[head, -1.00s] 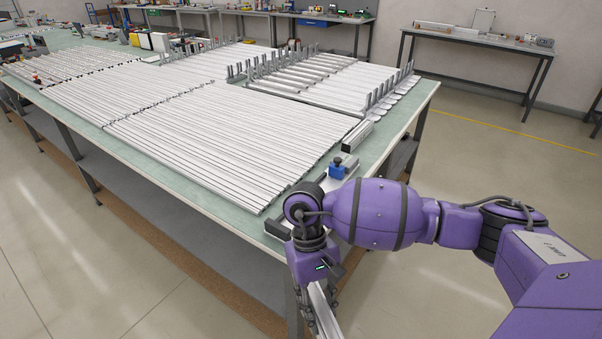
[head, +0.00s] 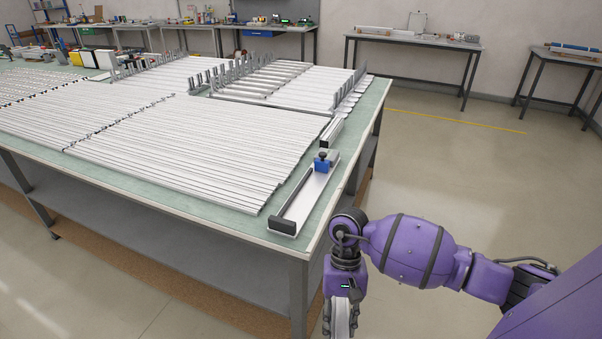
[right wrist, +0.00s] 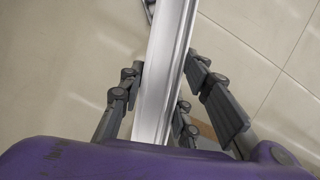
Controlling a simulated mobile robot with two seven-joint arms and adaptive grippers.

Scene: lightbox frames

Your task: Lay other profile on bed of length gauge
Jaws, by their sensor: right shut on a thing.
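The length gauge (head: 307,194) lies along the right edge of the table. It has a bare flat bed, a black end stop (head: 282,226) at its near end and a blue slider block with a dark knob (head: 322,163) farther along. My right gripper (head: 341,325) hangs off the table's near right corner, low in the head view. It is shut on a silver aluminium profile (right wrist: 166,70), which runs lengthwise between the fingers in the right wrist view. Most of this profile is out of the head view. My left gripper is not in view.
The green-topped table (head: 150,204) is largely covered with rows of silver profiles (head: 190,140). Upright grey posts (head: 215,77) stand among them at the back. A short dark-ended profile piece (head: 332,131) lies beyond the gauge. Open floor (head: 450,150) lies to the right.

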